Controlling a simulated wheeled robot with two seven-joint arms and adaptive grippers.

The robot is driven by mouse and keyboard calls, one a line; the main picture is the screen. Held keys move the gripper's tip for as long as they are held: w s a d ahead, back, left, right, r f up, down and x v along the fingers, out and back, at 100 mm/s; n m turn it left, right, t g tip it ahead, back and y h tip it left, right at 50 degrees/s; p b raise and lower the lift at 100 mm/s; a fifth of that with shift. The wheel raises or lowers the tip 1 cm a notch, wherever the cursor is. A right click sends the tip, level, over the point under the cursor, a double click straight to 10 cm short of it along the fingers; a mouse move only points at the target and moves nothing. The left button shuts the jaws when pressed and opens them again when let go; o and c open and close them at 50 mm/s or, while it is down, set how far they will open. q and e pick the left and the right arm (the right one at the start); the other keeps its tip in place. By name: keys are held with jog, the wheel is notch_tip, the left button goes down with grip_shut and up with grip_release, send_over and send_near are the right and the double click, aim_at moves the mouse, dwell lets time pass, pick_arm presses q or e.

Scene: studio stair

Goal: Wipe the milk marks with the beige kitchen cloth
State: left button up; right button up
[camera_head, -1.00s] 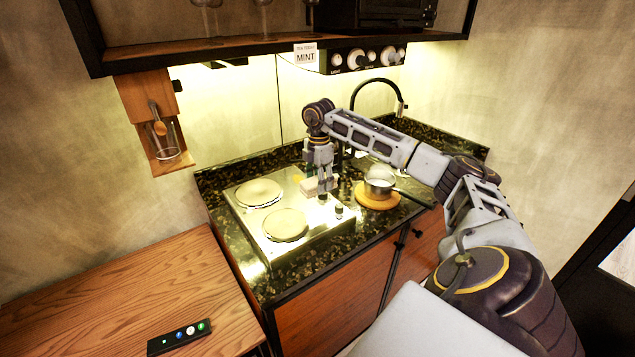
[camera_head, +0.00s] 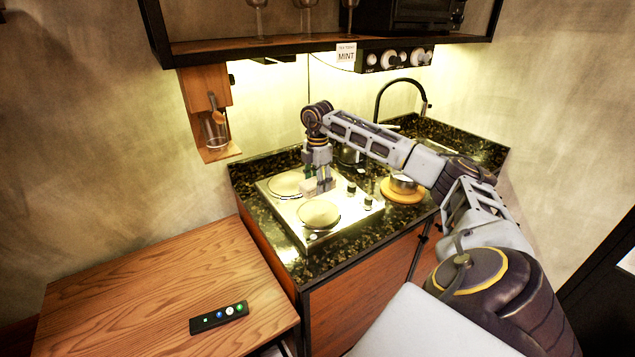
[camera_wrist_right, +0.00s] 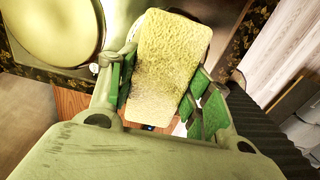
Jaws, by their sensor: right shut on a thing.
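My right gripper (camera_head: 325,187) is over the steel two-plate hob (camera_head: 292,222), near the gap between its plates. It is shut on the beige kitchen cloth (camera_head: 307,187), a thick pale block. In the right wrist view the cloth (camera_wrist_right: 170,52) sits between the green finger pads of the gripper (camera_wrist_right: 165,92). I cannot tell whether the cloth touches the hob. I cannot make out the milk marks clearly; glare and the gripper cover part of the hob. My left gripper is not in view.
A metal pot (camera_head: 403,184) stands on a round wooden board (camera_head: 402,195) right of the hob. Knobs (camera_head: 368,202) rise from the hob's right side. A black tap (camera_head: 400,84) stands behind. A remote (camera_head: 219,318) lies on the wooden table (camera_head: 150,290). A shelf (camera_head: 270,45) hangs above.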

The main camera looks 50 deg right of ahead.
jog(key=shift+w+a, duration=0.25)
jog(key=shift+a, duration=0.15)
jog(key=shift+d, duration=0.15)
jog(key=shift+f, duration=0.15)
